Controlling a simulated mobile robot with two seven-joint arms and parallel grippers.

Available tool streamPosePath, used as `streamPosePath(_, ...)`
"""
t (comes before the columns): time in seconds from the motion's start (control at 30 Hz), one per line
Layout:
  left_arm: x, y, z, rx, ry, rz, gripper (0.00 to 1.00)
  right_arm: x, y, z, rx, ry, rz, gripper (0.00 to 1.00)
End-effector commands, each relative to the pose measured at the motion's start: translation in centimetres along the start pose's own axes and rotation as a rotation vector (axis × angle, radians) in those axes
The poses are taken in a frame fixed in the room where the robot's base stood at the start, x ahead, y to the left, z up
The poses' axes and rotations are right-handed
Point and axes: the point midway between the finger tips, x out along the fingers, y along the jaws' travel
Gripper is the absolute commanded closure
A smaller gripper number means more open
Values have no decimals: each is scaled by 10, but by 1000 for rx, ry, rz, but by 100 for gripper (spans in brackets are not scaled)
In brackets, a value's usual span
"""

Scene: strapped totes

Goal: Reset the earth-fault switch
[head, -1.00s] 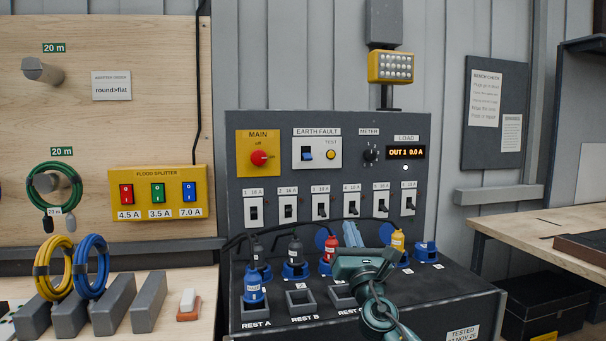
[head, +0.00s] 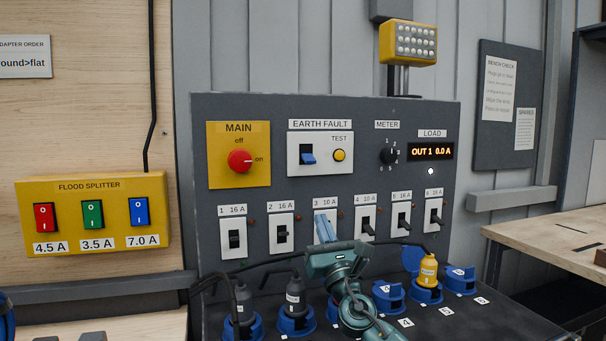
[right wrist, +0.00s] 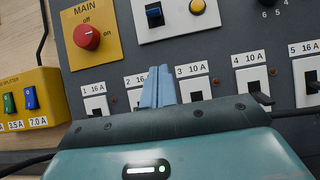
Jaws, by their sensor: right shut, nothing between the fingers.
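The earth-fault switch (head: 307,155) is on a white plate under the EARTH FAULT label, beside the yellow TEST button (head: 339,155). Its blue lever sits at the lower end of a black slot. The switch also shows at the top of the right wrist view (right wrist: 154,15). My right gripper (head: 325,226) is shut and empty, its pale blue fingers pointing up in front of breaker 3, below the switch and apart from it. The fingers (right wrist: 158,88) stand between breakers 2 and 3 in the right wrist view. My left gripper is not in view.
The red MAIN knob (head: 240,161) is left of the switch, and the METER knob (head: 389,155) is right. A row of breakers runs below. Plugs and blue sockets, including a yellow plug (head: 428,270), stand on the ledge. The load display (head: 430,152) reads OUT 1 0.0 A.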

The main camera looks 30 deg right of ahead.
Motion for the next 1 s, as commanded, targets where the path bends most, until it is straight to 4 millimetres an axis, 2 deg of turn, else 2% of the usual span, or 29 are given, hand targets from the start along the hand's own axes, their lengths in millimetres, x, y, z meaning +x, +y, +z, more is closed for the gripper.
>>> streamPosePath(0.57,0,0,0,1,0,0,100,4,0,1,0,-1,0,100)
streamPosePath(0.77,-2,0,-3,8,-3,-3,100,33,0,2,2,-3,-2,100)
streamPosePath(1.0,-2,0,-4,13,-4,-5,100,83,0,2,2,-3,-2,100)
